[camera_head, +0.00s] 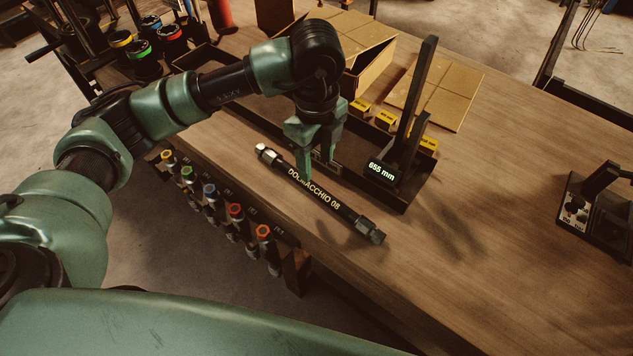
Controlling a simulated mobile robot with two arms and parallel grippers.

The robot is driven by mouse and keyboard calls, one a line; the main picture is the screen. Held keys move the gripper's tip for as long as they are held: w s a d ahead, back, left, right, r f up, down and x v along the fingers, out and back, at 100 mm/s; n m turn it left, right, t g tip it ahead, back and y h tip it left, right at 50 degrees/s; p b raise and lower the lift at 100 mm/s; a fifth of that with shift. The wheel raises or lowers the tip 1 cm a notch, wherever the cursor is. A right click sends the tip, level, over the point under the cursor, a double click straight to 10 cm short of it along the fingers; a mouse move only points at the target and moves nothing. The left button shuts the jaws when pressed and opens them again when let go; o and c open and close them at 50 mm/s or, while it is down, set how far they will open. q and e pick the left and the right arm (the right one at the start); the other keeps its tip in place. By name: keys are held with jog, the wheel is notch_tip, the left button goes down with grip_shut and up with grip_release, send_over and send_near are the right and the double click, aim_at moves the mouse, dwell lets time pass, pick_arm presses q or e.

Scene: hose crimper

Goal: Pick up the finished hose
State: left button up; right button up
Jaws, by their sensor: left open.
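The finished hose (340,205) is black, with metal end fittings and pale lettering along it. It lies on the wooden table (480,240) near the front edge, slanting from upper left to lower right. My left gripper (318,178) points down above the middle of the hose, its fingers open. Its fingertips overlap the hose in the picture; I cannot tell whether they straddle it or hover over it. My right gripper is out of view.
A black stand with a 655 mm display (382,171) rises just right of the hose. Behind are an open cardboard box (370,72), a flat cardboard sheet (440,92) and small yellow boxes (385,120). Colour-topped tools (235,211) hang along the table's front edge.

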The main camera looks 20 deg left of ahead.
aim_at(315, 186)
pick_arm(q)
jog(key=shift+s+f+p, duration=0.25)
jog(key=shift+f+p, duration=0.1)
jog(key=shift+f, duration=0.6)
jog(key=f, duration=0.1)
jog(key=f+p, duration=0.1)
jog(key=f, duration=0.1)
jog(key=f+p, duration=0.1)
jog(key=shift+s+f, duration=0.3)
jog(key=shift+f, duration=0.3)
grip_shut()
jog(key=shift+w+r, duration=0.1)
jog(key=shift+w, duration=0.05)
